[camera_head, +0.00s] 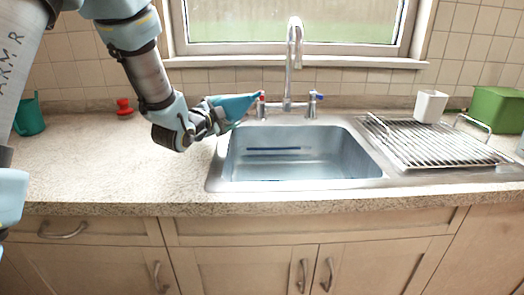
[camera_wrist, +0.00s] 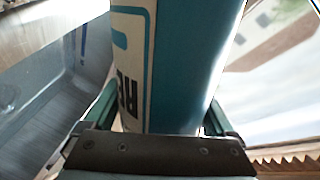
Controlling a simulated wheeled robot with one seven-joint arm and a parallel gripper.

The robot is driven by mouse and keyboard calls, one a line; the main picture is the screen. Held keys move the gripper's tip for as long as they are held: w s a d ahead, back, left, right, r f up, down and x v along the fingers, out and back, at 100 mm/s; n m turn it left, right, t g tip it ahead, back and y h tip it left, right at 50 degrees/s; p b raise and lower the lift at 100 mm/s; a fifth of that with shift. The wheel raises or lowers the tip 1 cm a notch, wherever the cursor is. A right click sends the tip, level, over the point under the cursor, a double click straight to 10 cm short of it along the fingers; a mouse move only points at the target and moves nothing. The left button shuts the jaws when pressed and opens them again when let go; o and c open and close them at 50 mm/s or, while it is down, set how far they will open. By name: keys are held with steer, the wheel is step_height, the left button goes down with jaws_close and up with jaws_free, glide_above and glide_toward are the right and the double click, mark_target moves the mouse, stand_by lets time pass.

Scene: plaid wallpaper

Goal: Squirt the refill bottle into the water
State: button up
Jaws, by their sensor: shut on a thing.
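The refill bottle (camera_head: 236,104) is teal with a pale label. It lies tilted, close to sideways, with its narrow end toward the faucet, above the left rim of the sink. My gripper (camera_head: 212,115) is shut on it. In the wrist view the bottle (camera_wrist: 180,65) fills the middle between the two fingers of my gripper (camera_wrist: 160,118), with dark lettering on its label. The sink basin (camera_head: 240,155) is metal and appears to hold bluish water (camera_head: 300,170). A dark blue strip shows on its back wall. No liquid is seen leaving the bottle.
The faucet (camera_head: 294,55) with two handles stands behind the basin, close to the bottle's tip. A wire dish rack (camera_head: 440,145), a white cup (camera_head: 430,106) and a green box (camera_head: 497,110) are on the right. A teal mug (camera_head: 29,118) and a red object (camera_head: 124,106) are on the left.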

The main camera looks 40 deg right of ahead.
mark_target(224, 121)
steer(key=shift+w+a+r+m, duration=0.1)
steer(key=shift+w+r+m, duration=0.1)
steer(key=shift+r+m, duration=0.1)
steer(key=shift+w+a+f+m, duration=0.1)
steer(key=shift+w+f+m, duration=0.1)
steer(key=shift+f+m, duration=0.5)
steer(key=shift+w+a+f+m+t+y, duration=0.1)
steer(key=shift+w+f+m+t+y, duration=0.05)
steer(key=shift+f+m, duration=0.3)
steer(key=shift+w+a+f+m+t+y, duration=0.15)
steer(key=shift+f+m, duration=0.15)
steer(key=shift+m, duration=0.15)
steer(key=shift+f+m+b, duration=0.3)
steer(key=shift+f+b, duration=0.1)
steer(key=shift+b, duration=0.15)
steer(key=shift+f+m+b, duration=0.15)
steer(key=shift+m+b, duration=0.15)
steer(key=shift+b, duration=0.2)
steer(key=shift+m+b, duration=0.35)
steer(key=shift+m, duration=0.05)
